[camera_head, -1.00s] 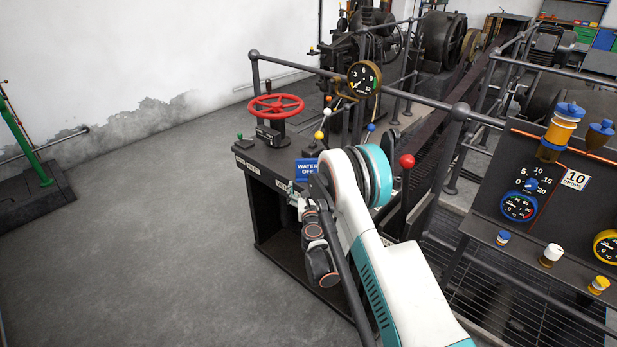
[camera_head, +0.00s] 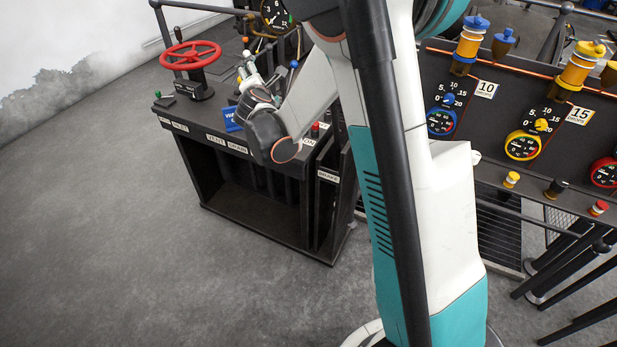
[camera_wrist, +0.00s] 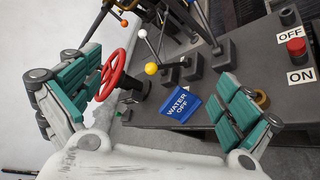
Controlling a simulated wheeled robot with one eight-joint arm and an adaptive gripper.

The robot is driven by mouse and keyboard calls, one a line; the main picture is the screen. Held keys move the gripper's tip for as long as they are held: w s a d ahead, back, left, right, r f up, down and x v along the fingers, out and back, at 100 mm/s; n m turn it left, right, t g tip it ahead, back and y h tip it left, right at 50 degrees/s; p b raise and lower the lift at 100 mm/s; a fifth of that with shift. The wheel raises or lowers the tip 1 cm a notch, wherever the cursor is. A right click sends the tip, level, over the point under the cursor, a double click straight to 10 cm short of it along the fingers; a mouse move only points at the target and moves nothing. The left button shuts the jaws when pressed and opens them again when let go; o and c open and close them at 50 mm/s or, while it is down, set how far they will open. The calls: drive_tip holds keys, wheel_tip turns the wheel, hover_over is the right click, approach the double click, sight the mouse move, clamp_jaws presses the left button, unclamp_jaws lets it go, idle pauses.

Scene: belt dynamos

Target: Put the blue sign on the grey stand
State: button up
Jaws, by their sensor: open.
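The blue sign (camera_wrist: 180,104) reads WATER OFF and sits tilted over the dark console top in the wrist view. I cannot tell whether it lies flat or leans on something. In the head view the sign (camera_head: 231,119) shows at the console's front edge, partly hidden by my arm. My gripper (camera_wrist: 158,82) is open, with its teal-padded fingers wide apart. The sign appears between them, nearer the right finger, with no clear contact. In the head view my gripper (camera_head: 245,82) is over the console, mostly hidden behind my wrist. I cannot pick out the grey stand with certainty.
The dark console (camera_head: 225,145) carries a red handwheel (camera_head: 190,55) at its left. Levers with a yellow ball (camera_wrist: 151,69) and a white ball (camera_wrist: 142,33) stand just beyond the sign. A red button (camera_wrist: 297,47) is at the right. Floor is clear at the left.

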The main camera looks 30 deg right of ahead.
drive_tip(key=s+d+r+m+g, duration=0.1)
drive_tip(key=s+r+m, duration=0.2)
drive_tip(key=s, duration=0.2)
drive_tip(key=s+r+m+g, duration=0.1)
drive_tip(key=s+r+m, duration=0.2)
drive_tip(key=s, duration=0.3)
drive_tip(key=s+a+f+m+g+y, duration=0.1)
drive_tip(key=s+m, duration=0.5)
drive_tip(key=s, duration=0.9)
drive_tip(key=s+a+f+m+g+y, duration=0.2)
drive_tip(key=s+a+m+g+y, duration=0.2)
drive_tip(key=s, duration=1.1)
drive_tip(key=a+m, duration=0.2)
drive_tip(key=m, duration=0.1)
drive_tip(key=shift+s+f+y, duration=0.2)
drive_tip(key=shift+s+y, duration=0.1)
